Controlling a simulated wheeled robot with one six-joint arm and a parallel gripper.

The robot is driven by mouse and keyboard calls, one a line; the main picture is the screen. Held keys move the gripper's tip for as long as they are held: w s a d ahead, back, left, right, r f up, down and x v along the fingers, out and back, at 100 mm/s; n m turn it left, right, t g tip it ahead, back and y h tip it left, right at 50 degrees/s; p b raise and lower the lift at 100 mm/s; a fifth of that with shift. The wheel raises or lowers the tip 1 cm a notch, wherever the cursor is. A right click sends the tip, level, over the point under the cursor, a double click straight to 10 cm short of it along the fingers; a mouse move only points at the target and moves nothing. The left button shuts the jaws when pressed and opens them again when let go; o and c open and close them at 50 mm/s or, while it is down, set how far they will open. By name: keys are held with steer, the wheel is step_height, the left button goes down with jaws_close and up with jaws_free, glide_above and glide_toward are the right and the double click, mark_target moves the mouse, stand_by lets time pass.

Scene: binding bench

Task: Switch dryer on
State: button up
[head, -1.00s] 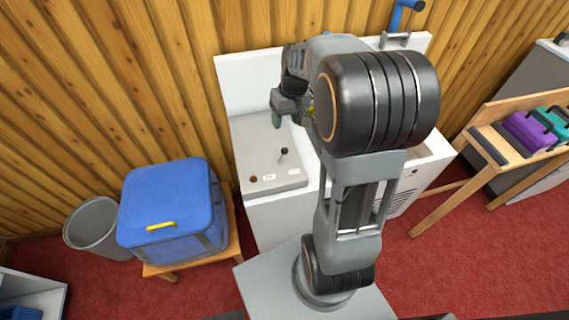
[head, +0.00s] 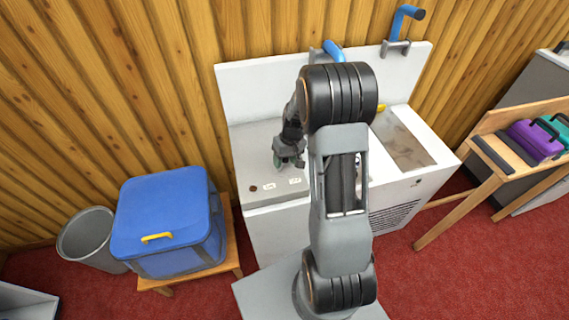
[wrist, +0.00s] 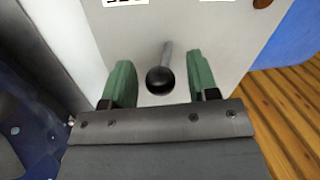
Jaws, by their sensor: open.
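The dryer lever, a grey rod with a black ball knob (wrist: 161,80), stands on a pale grey control panel (head: 262,172) of the white cabinet. In the wrist view the knob sits between the two green fingers of my gripper (wrist: 160,68), with gaps on both sides. My gripper (head: 289,163) is open and low over the panel. In the head view it hides the lever. Two small labels (head: 295,181) and a brown round knob (head: 253,189) are on the panel's front part.
The cabinet's open trough (head: 404,140) lies right of my arm. Blue-handled levers (head: 402,22) rise at the back panel. A blue box (head: 168,215) on a wooden stand and a grey bin (head: 90,240) are left. A wooden rack (head: 520,115) with purple and teal items is right.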

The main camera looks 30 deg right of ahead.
steer(key=shift+a+f, duration=0.2)
steer(key=shift+f, duration=0.65)
steer(key=shift+c, duration=0.2)
jaws_close()
